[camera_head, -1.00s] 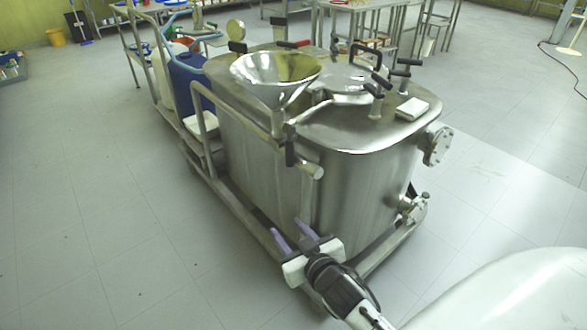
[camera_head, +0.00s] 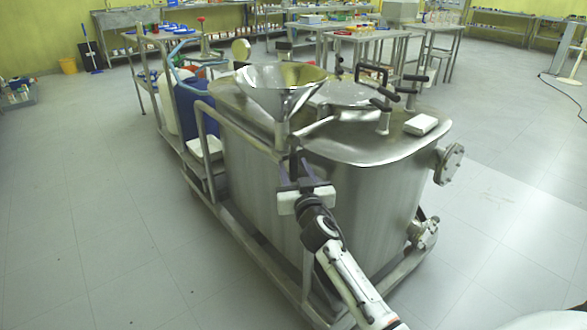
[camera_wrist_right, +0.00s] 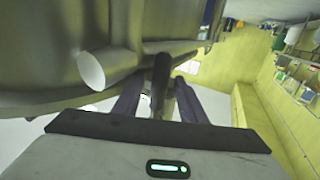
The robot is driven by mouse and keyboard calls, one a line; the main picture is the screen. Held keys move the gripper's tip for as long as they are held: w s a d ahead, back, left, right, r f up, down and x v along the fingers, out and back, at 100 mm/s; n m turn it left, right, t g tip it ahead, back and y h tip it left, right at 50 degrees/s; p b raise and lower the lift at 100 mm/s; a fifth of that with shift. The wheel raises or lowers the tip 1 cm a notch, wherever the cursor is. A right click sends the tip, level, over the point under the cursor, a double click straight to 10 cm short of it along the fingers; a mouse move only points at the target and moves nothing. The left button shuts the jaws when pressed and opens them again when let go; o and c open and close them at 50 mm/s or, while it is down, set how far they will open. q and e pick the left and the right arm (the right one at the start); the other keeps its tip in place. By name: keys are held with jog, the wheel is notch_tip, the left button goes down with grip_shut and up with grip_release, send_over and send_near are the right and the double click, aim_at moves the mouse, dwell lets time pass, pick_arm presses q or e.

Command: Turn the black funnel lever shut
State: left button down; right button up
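The steel funnel (camera_head: 268,88) stands on the near left of the steel reactor tank (camera_head: 370,150). The black funnel lever (camera_head: 293,158) hangs down from the pipe under the funnel. In the right wrist view the lever (camera_wrist_right: 160,82) stands between the two purple fingers of my right gripper (camera_wrist_right: 157,98). My right gripper, seen also in the head view (camera_head: 297,170), is open around the lever, with a gap on its left side; contact on the right side is unclear. My left gripper is not in view.
The cart rail (camera_head: 237,125) runs close along the left of the tank. A pale round pipe end (camera_wrist_right: 97,70) lies just left of the lever in the wrist view. A blue drum (camera_head: 193,103) stands behind on the cart. Floor to the left is clear.

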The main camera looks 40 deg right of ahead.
jog(key=shift+w+d, duration=0.2)
jog(key=shift+w, duration=0.2)
grip_shut()
